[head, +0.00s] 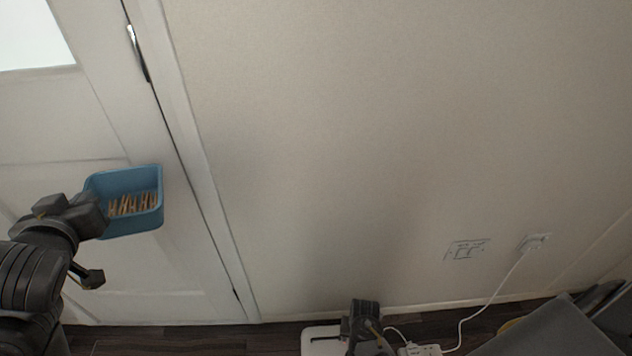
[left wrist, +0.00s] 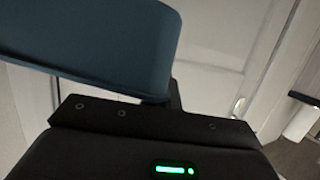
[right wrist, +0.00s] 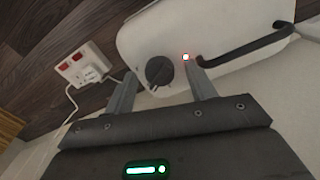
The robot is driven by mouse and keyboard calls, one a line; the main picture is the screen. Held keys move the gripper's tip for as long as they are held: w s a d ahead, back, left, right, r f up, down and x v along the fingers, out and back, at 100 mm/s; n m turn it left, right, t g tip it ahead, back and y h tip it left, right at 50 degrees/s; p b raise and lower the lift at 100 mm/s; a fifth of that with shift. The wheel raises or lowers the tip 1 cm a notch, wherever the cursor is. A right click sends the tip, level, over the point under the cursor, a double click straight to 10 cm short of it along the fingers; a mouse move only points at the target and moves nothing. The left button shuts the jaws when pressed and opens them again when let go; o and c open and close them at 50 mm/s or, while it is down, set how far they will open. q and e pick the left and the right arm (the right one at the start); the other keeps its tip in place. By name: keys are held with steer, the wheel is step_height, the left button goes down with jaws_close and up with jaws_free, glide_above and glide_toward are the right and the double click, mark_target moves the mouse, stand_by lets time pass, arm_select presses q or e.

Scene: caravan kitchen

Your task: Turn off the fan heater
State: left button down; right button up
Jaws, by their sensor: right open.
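In the head view the heater (head: 322,342) shows in part on the floor by the wall. My right gripper (right wrist: 160,78) is open, with one finger on each side of the knob; I cannot tell whether they touch it. My left gripper (head: 98,208) holds a blue container (head: 128,222) with several brown sticks in it; its fingertips are mostly hidden.
A white socket strip (right wrist: 88,68) with red switches and a plug lies beside the heater. Its cable (head: 490,300) runs to a wall socket (head: 535,242). A white door (head: 100,270) is behind the left arm. A grey surface (head: 545,330) stands at the lower right.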

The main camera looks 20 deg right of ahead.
steer(key=c, duration=1)
arm_select(q)
steer(key=shift+r, duration=0.1)
steer(key=shift+r, duration=0.1)
arm_select(e)
steer(key=shift+r, duration=0.1)
